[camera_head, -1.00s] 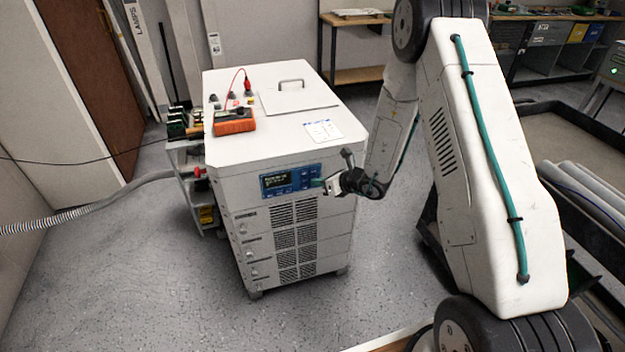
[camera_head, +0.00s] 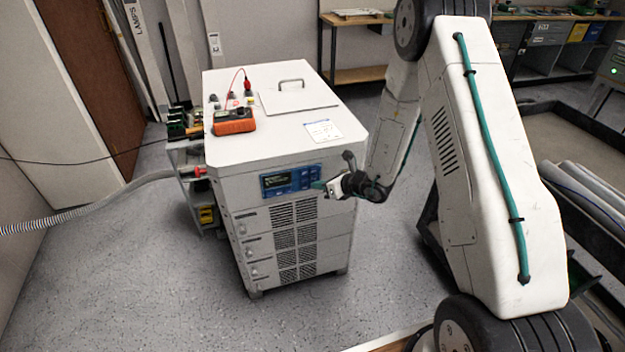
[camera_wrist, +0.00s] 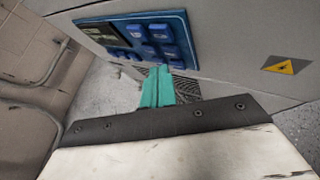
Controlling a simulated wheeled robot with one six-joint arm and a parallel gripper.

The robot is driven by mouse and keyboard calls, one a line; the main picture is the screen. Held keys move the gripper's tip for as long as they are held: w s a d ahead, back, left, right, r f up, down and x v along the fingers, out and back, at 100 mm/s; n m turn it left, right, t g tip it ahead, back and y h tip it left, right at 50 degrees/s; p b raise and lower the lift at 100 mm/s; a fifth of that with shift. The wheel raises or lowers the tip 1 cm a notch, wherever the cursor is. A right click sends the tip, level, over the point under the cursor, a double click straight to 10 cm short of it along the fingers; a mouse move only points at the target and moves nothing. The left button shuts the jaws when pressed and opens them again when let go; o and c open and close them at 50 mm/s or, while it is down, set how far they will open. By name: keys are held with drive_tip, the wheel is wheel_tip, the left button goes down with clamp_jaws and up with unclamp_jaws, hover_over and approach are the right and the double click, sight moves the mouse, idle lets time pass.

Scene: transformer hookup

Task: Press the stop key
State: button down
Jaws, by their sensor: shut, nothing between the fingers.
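The blue control panel (camera_head: 291,180) is on the upper front of the white cabinet. It carries a small dark display (camera_head: 276,181) with lit text and several blue keys. In the wrist view the keys (camera_wrist: 157,32) show up close, but their labels are too small to read, so I cannot tell which is the stop key. My gripper (camera_head: 317,185) is shut and empty at the panel's right end. Its green fingertips (camera_wrist: 160,70) are at the lower edge of the key block, in front of the lower keys. I cannot tell whether they touch a key.
An orange meter (camera_head: 234,121) with a red lead lies on the cabinet top (camera_head: 270,140). A yellow warning triangle (camera_wrist: 285,66) is on the cabinet face. A grey hose (camera_head: 110,205) runs to the cabinet's left side. Open floor (camera_head: 140,280) lies in front.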

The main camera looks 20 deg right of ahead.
drive_tip(key=shift+s, duration=2.5)
idle(0.9)
